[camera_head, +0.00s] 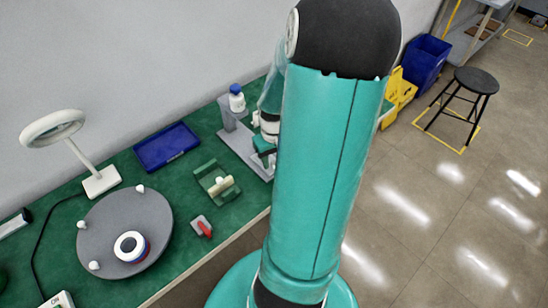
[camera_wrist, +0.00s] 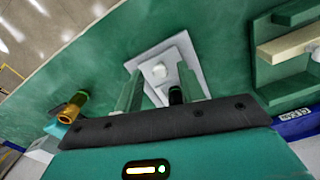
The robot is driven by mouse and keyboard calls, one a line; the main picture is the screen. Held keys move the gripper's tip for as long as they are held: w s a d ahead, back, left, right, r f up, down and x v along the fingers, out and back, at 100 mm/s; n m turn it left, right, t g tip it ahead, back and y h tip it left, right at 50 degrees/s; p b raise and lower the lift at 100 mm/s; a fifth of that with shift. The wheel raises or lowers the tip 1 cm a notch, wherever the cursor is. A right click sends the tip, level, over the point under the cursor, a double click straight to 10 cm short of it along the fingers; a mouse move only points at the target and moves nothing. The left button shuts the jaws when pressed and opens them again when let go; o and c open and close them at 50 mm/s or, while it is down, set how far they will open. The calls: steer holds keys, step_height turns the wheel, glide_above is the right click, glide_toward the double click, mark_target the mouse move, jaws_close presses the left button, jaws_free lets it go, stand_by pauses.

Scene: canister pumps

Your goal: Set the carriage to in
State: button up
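My gripper (camera_wrist: 160,88) is open, its two green fingers apart in the wrist view. Past the fingertips lies a light grey plate with a white knob (camera_wrist: 158,71), in line with the gap; whether the fingers touch it I cannot tell. A dark round part shows beside the right finger. In the head view a grey base (camera_head: 238,142) stands beside my gripper, partly hidden by my arm. A green fixture with a cream bar (camera_head: 221,185) is left of it; it also shows in the wrist view (camera_wrist: 285,47). Which part is the carriage I cannot tell for sure.
A blue-capped white bottle (camera_head: 237,98) stands at the grey base. A blue tray (camera_head: 166,147), a red-handled part (camera_head: 202,227), a round grey plate (camera_head: 110,215) and a white lamp (camera_head: 100,180) are on the green bench. An amber cylinder (camera_wrist: 76,106) is left of my fingers.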

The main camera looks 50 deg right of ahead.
jaws_close()
steer(key=shift+w+d, duration=0.3)
steer(key=shift+w, duration=0.95)
steer(key=shift+w+d, duration=0.3)
steer(key=shift+w, duration=0.9)
steer(key=shift+w+d, duration=0.3)
steer(key=shift+w, duration=0.95)
jaws_free()
step_height(320, 180, up, 14)
